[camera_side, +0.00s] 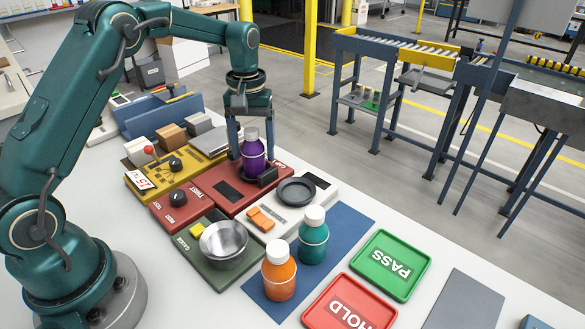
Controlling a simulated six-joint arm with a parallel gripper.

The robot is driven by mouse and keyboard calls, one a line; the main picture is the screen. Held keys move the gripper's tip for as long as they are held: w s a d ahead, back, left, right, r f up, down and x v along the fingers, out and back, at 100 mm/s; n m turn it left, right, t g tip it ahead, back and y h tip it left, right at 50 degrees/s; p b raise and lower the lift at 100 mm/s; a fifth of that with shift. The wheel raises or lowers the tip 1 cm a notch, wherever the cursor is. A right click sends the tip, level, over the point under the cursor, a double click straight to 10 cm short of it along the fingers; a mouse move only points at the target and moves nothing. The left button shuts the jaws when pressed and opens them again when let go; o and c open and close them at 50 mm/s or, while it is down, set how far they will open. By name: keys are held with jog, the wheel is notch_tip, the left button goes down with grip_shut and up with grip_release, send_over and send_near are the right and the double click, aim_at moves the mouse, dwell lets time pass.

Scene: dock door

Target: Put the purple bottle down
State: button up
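The purple bottle (253,157) with a white cap is upright at the red station (226,187), over its dark round holder. Whether its base rests in the holder or hangs just above it I cannot tell. My gripper (251,148) points straight down, with one finger on each side of the bottle, close against it. It appears shut on the bottle.
A dark round dish (297,191) is on the white station to the right. A metal bowl (223,241) stands in front. An orange bottle (279,272) and a teal bottle (313,237) stand on a blue mat (344,229). Green PASS (391,263) and red HOLD (349,306) trays lie right.

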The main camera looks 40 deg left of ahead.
jog(key=c, duration=1)
jog(key=shift+r, duration=0.2)
